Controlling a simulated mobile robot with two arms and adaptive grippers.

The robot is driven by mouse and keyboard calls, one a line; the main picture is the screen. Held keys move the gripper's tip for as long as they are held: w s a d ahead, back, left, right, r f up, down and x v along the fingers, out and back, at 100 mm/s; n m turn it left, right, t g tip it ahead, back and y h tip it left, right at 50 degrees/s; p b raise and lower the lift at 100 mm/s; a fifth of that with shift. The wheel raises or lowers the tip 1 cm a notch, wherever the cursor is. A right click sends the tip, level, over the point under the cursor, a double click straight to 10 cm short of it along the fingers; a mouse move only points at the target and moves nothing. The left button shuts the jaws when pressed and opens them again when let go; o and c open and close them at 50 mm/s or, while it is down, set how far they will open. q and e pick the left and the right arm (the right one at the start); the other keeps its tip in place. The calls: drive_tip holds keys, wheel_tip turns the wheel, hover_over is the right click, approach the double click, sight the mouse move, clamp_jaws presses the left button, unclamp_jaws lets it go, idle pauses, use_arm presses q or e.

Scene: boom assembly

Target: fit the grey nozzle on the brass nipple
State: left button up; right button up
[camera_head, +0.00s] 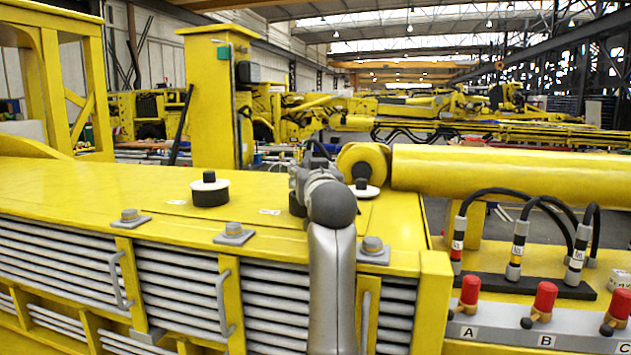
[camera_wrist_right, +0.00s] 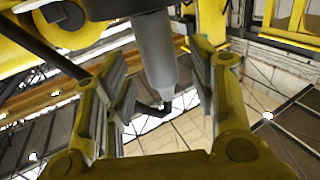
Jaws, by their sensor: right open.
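The grey nozzle (camera_wrist_right: 156,60) shows in the right wrist view as a tapered cylinder below a wide black part, with a thin dark tip pointing down the picture. My right gripper (camera_wrist_right: 158,62) is open, one yellow finger on each side of the nozzle. Gaps show between the nozzle and both fingers. In the head view, my grey right arm rises at the middle and its wrist hides the gripper and the nozzle. I cannot make out a brass nipple in either view. My left gripper is not in view.
A yellow machine deck (camera_head: 100,190) with round mounts and bolts lies around my arm. A thick yellow boom (camera_head: 510,175) runs to the right. Black hoses with grey ends (camera_head: 518,250) stand on a dark rail, behind red caps (camera_head: 543,300) labelled A, B and C.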

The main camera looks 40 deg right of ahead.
drive_tip(key=v, duration=1)
drive_tip(key=shift+s, duration=0.25)
drive_tip(key=shift+a, duration=0.1)
